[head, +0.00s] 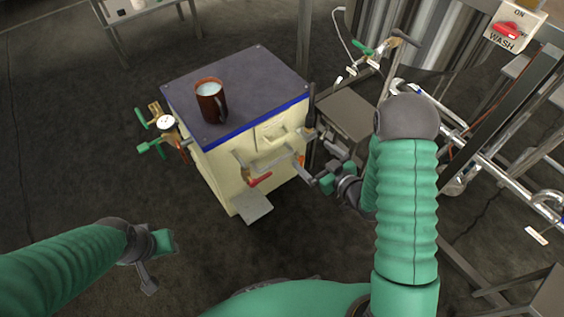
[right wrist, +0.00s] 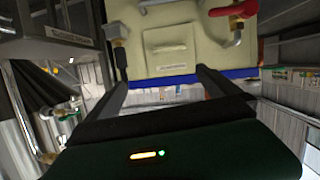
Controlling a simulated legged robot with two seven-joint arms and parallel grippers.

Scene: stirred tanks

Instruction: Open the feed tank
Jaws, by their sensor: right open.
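A cream box-shaped tank (head: 244,170) with a dark top and blue rim stands in the middle of the head view. I cannot read a label naming it the feed tank. A red-handled valve (head: 259,180) is on its front pipe; the red handle also shows in the right wrist view (right wrist: 233,11). My right gripper (head: 322,174) is open and empty, just right of the tank's front corner. In the right wrist view its two fingers (right wrist: 161,85) point toward the tank front, which appears upside down. My left gripper (head: 150,268) hangs low at left, away from the tank.
A brown mug (head: 210,103) with pale contents stands on the tank top. Green-handled valves and a gauge (head: 165,122) stick out at its left. A steel vessel (head: 410,30), pipes and a red WASH switch (head: 508,30) are at right. The floor at left is clear.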

